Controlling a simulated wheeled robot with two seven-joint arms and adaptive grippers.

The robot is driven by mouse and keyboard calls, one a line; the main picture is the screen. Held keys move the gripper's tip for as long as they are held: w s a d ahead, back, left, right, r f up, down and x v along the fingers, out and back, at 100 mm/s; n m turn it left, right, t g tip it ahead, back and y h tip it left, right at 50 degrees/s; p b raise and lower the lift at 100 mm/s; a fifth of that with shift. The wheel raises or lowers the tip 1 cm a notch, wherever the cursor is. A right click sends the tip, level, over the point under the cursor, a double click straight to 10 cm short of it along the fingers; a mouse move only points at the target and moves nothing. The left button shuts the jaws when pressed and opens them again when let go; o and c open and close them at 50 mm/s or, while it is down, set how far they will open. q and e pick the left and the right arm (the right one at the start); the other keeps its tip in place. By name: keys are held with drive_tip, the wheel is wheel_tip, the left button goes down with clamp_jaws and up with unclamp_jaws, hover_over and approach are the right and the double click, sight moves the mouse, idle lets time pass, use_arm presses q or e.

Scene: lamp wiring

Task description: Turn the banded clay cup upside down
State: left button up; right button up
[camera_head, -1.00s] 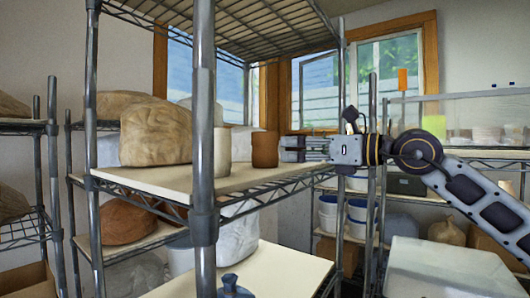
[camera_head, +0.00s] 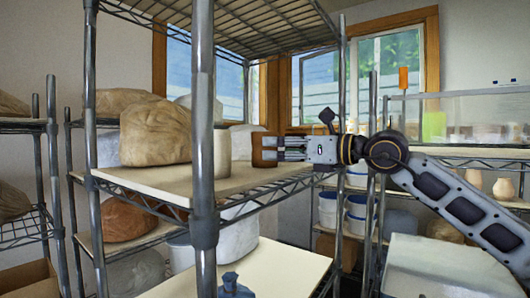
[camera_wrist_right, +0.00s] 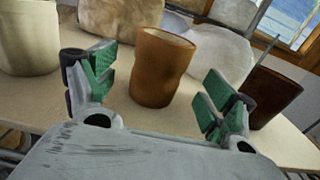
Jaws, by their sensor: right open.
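A reddish-brown clay cup (camera_wrist_right: 160,65) stands upright on the shelf board, between the spread fingers of my right gripper (camera_wrist_right: 158,90) and a little beyond their tips in the right wrist view. I cannot make out bands on it. A darker brown cup (camera_wrist_right: 275,97) stands to its right, partly behind the right finger. A cream cup (camera_wrist_right: 28,38) stands to its left. In the head view my right gripper (camera_head: 276,149) reaches in level from the right and overlaps a brown cup (camera_head: 256,150). The gripper is open and empty.
A metal post (camera_head: 203,180) stands in front of the shelf board (camera_head: 165,184). Wrapped clay blocks (camera_head: 155,133) sit at the left, beside a pale cup (camera_head: 222,153). A wire shelf (camera_head: 230,25) lies above. The board's front right is clear.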

drive_tip(key=p+x, duration=0.1)
drive_tip(key=x, duration=0.1)
drive_tip(key=shift+w+a+r, duration=0.15)
drive_tip(key=shift+w+a, duration=0.05)
drive_tip(key=shift+a, duration=0.1)
drive_tip(key=shift+w+a, duration=0.2)
drive_tip(key=shift+a, duration=0.1)
drive_tip(key=shift+c, duration=0.7)
drive_tip(key=c, duration=1)
drive_tip(key=shift+c, duration=0.7)
use_arm(q)
drive_tip(key=shift+w+d+r, duration=0.25)
drive_tip(key=shift+d+r, duration=0.35)
drive_tip(key=shift+d, duration=0.25)
use_arm(e)
wheel_tip(320, 180, up, 18)
